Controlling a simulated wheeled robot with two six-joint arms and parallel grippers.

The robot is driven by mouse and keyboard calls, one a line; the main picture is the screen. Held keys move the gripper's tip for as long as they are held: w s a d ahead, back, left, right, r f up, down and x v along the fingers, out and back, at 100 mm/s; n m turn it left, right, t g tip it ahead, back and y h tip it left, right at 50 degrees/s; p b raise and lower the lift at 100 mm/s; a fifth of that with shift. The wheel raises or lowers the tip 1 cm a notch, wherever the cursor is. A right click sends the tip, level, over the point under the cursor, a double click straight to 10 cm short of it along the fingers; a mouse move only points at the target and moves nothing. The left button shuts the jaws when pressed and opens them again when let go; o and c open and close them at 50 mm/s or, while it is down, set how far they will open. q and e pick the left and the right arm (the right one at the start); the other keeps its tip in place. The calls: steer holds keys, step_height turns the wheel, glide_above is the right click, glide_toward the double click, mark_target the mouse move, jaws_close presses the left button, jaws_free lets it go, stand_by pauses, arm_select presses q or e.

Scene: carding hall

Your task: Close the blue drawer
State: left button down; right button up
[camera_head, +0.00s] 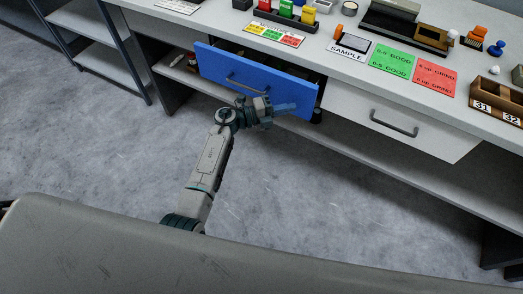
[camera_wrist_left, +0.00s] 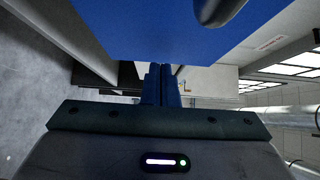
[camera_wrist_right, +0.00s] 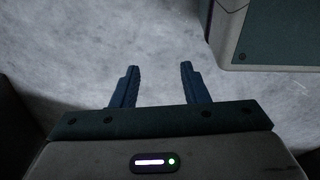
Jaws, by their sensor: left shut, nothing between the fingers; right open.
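The blue drawer (camera_head: 249,76) in the white workbench is pulled out partway, with a dark bar handle (camera_head: 247,86) on its front. Its blue front also fills the top of the left wrist view (camera_wrist_left: 160,30), with part of the handle (camera_wrist_left: 218,8) at the upper edge. My left gripper (camera_head: 290,108) is shut and empty, close in front of the right part of the drawer front; I cannot tell whether it touches. Its shut fingers show in the left wrist view (camera_wrist_left: 161,84). My right gripper (camera_wrist_right: 158,85) is open and empty above the grey floor, only in the right wrist view.
A white drawer (camera_head: 400,120) beside the blue one is closed. The workbench top (camera_head: 225,18) holds stamps, coloured cards and a sample label (camera_head: 349,46). A shelf rack (camera_head: 90,40) stands at the left. The floor (camera_head: 330,200) in front is clear.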

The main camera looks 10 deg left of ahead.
mark_target(291, 100)
arm_select(q)
steer(key=w, duration=0.1)
steer(key=w+d+b, duration=0.1)
steer(key=w, duration=0.1)
steer(key=w+b, duration=0.1)
steer(key=shift+w+d+f, duration=0.3)
steer(key=w+b, duration=0.1)
steer(key=w, duration=0.1)
steer(key=w+d+b, duration=0.1)
steer(key=w, duration=0.1)
steer(key=shift+w+d+r+b, duration=0.15)
steer(key=shift+w+r+b, duration=0.05)
steer(key=shift+b, duration=0.1)
steer(key=shift+r, duration=0.35)
arm_select(e)
steer(key=w+r, duration=0.3)
steer(key=r, duration=0.4)
steer(key=w+a+r+t, duration=0.1)
steer(key=w+r, duration=0.3)
steer(key=r, duration=0.4)
steer(key=shift+a, duration=0.3)
